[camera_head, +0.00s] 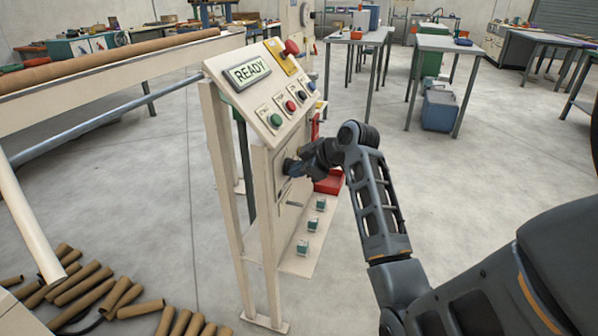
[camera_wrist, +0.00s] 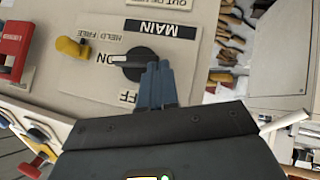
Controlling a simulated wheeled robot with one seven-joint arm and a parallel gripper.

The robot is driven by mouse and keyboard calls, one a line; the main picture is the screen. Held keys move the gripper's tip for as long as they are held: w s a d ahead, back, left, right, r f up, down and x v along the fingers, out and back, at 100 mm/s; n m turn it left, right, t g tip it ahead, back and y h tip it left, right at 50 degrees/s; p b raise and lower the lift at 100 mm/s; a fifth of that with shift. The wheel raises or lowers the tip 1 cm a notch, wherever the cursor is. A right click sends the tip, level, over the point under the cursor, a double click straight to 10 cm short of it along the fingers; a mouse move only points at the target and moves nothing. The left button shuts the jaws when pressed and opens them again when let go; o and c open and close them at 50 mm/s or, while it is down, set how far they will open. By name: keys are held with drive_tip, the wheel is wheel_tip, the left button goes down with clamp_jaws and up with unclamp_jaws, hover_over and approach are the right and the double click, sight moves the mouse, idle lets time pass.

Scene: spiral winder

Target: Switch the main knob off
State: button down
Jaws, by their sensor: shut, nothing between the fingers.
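The main knob (camera_wrist: 133,64) is round and black with a pale pointer bar, on a cream panel in the wrist view. A MAIN label appears upside down above it. The pointer bar lies toward the ON mark (camera_wrist: 106,58) at its left; the OFF mark (camera_wrist: 127,97) is below it. My gripper (camera_wrist: 158,68) has its blue fingers shut together, with nothing between them, against or just in front of the knob's right side; contact is unclear. In the head view my gripper (camera_head: 292,166) is at the panel's front and the knob cannot be told apart from it.
A yellow lever (camera_wrist: 70,46) and a red part (camera_wrist: 14,42) sit left of the knob. Above the panel is a sloped console (camera_head: 262,88) with a READY display (camera_head: 247,72), coloured buttons and a red mushroom button (camera_head: 291,48). Cardboard tubes (camera_head: 88,285) lie at the lower left.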

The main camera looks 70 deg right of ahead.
drive_tip(key=f+n+h+b, duration=0.1)
drive_tip(key=h+b, duration=0.1)
drive_tip(key=b, duration=0.1)
drive_tip(key=f+n+t+h+b, duration=0.1)
drive_tip(key=n+h+b, duration=0.1)
drive_tip(key=b, duration=0.2)
drive_tip(key=f+n+t+h+b, duration=0.1)
drive_tip(key=f+h+b, duration=0.1)
drive_tip(key=b, duration=0.2)
drive_tip(key=shift+a+n+h, duration=0.25)
drive_tip(key=shift+n+h, duration=0.05)
drive_tip(key=shift+h, duration=0.1)
drive_tip(key=shift+a, duration=0.1)
